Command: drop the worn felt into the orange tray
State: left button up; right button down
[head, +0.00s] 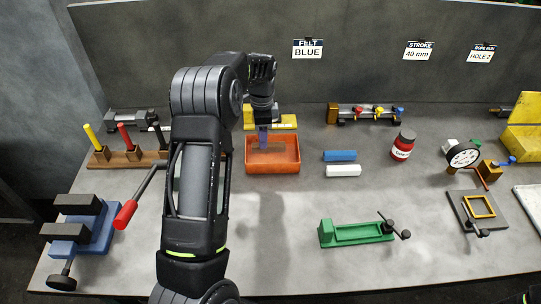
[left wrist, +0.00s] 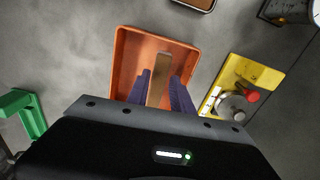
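The orange tray (head: 289,168) lies at the middle back of the bench; it also shows in the left wrist view (left wrist: 122,62). My left gripper (head: 263,143) points down over the tray. In the left wrist view its two purple fingers (left wrist: 161,88) are apart. A narrow brown strip, seemingly the worn felt (left wrist: 161,75), shows between them against the tray. It does not look gripped, and its lower end is hidden by my gripper body. I cannot tell whether it rests on the tray floor. In the head view I cannot make the strip out. My right gripper is out of view.
A yellow fixture (head: 284,122) stands just behind the tray. A blue bar (head: 340,155) and a white bar (head: 343,171) lie to its right, with a red jar (head: 403,145) beyond. A green fixture (head: 357,232) is in front. A blue vise (head: 85,230) is at left.

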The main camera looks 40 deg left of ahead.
pick_arm(q)
jog(key=o, duration=0.4)
jog(key=shift+r, duration=0.1)
jog(key=shift+w+r, duration=0.1)
jog(key=shift+r, duration=0.45)
notch_tip(320, 180, up, 7)
jog(key=shift+f+b, duration=0.2)
jog(key=shift+b, duration=0.7)
